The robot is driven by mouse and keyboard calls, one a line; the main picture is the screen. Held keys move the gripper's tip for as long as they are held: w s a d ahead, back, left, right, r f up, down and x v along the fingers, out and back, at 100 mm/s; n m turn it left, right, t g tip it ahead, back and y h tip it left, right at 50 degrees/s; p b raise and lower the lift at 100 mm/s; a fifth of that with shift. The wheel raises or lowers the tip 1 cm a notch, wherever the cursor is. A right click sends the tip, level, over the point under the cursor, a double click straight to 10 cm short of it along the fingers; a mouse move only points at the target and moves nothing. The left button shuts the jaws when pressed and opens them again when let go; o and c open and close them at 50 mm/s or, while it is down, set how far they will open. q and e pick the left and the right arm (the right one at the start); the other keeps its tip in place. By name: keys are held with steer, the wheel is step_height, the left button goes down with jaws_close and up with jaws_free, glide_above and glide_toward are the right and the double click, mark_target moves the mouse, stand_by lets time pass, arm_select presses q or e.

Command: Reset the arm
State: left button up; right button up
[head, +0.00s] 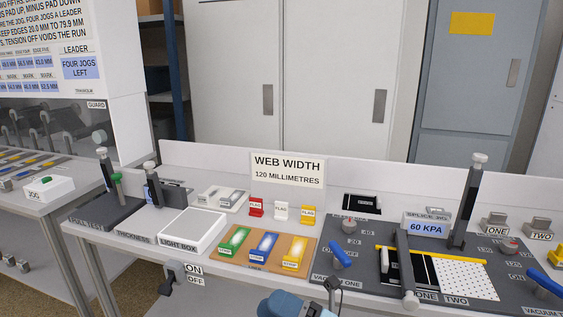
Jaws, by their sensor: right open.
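My right gripper (323,299) shows only in part at the bottom edge of the head view, with a blue body and dark and grey parts. It is open, and I see nothing held in it. It is in front of the bench, below the tray of coloured blocks (244,269) in the picture. Most of my right arm is out of the frame. My left gripper is not in view.
The bench carries a light box (193,232), a web width sign (287,170), coloured flags (281,210) and a dark splice plate (337,283) with blue levers. A tall post (468,205) rises at right. Another bench with a jog box (48,188) stands left.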

steer(key=s+d+f+m+t+h, duration=0.1)
steer(key=d+f+m+t+h, duration=0.45)
steer(key=m, duration=0.55)
steer(key=s+d+f+m+t+h, duration=0.1)
steer(key=d+f+m+t+h, duration=0.4)
steer(key=m, duration=0.7)
steer(key=s+d+f+m+g+h, duration=0.5)
steer(key=s+d+f+m+h, duration=0.3)
steer(key=s+f+m, duration=0.4)
arm_select(q)
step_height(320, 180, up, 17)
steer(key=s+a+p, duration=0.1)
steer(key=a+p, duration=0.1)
steer(key=p, duration=2.5)
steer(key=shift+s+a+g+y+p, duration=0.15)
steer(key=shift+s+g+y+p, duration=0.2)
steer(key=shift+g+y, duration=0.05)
arm_select(e)
step_height(320, 180, up, 16)
steer(key=s+d, duration=0.2)
steer(key=shift+g+h, duration=0.35)
steer(key=shift+g, duration=0.1)
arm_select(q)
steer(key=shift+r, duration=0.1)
arm_select(e)
steer(key=shift+d+f, duration=0.1)
